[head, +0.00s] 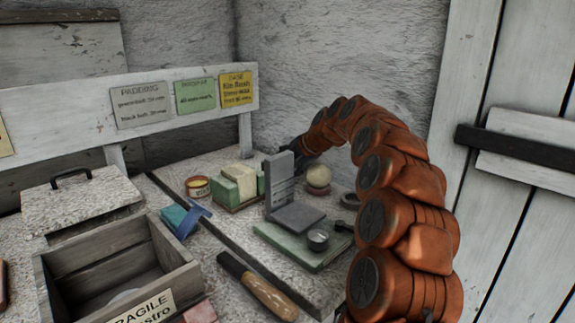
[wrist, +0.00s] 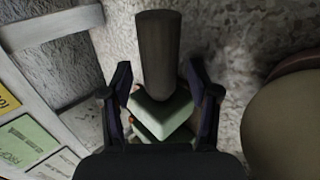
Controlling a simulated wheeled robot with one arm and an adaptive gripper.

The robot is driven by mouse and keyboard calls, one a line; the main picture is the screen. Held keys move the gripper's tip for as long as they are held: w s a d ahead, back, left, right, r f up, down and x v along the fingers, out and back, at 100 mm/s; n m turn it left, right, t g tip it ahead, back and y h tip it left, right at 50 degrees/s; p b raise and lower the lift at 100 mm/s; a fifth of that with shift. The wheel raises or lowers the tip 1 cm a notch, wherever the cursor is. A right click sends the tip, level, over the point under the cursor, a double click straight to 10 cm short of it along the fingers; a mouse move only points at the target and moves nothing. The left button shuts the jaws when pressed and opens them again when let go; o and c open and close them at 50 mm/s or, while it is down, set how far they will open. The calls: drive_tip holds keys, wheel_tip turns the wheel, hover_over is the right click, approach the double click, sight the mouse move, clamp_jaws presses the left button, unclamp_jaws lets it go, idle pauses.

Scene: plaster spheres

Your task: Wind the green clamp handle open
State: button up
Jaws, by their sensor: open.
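My gripper (wrist: 160,70) is open in the wrist view, one dark finger on each side. A dark grey-brown cylinder (wrist: 158,45) stands between the fingers, with a gap on both sides; I cannot tell whether it is part of the clamp. Green and cream blocks (wrist: 160,108) show below it. In the head view a green base plate (head: 330,254) carries a grey upright plate (head: 279,182), a grey slab (head: 296,216) and a small round metal part (head: 318,240). My gripper is mostly hidden behind the upright plate. I cannot make out a green clamp handle.
A pale sphere (head: 318,175) rests on a stand right of the upright plate. Green and cream blocks (head: 237,184) and a small tin (head: 197,187) stand left. A wooden-handled tool (head: 270,297) lies in front, beside an open wooden crate (head: 62,262). A wall is close behind.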

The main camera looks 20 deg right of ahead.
drive_tip(key=v, duration=1.2)
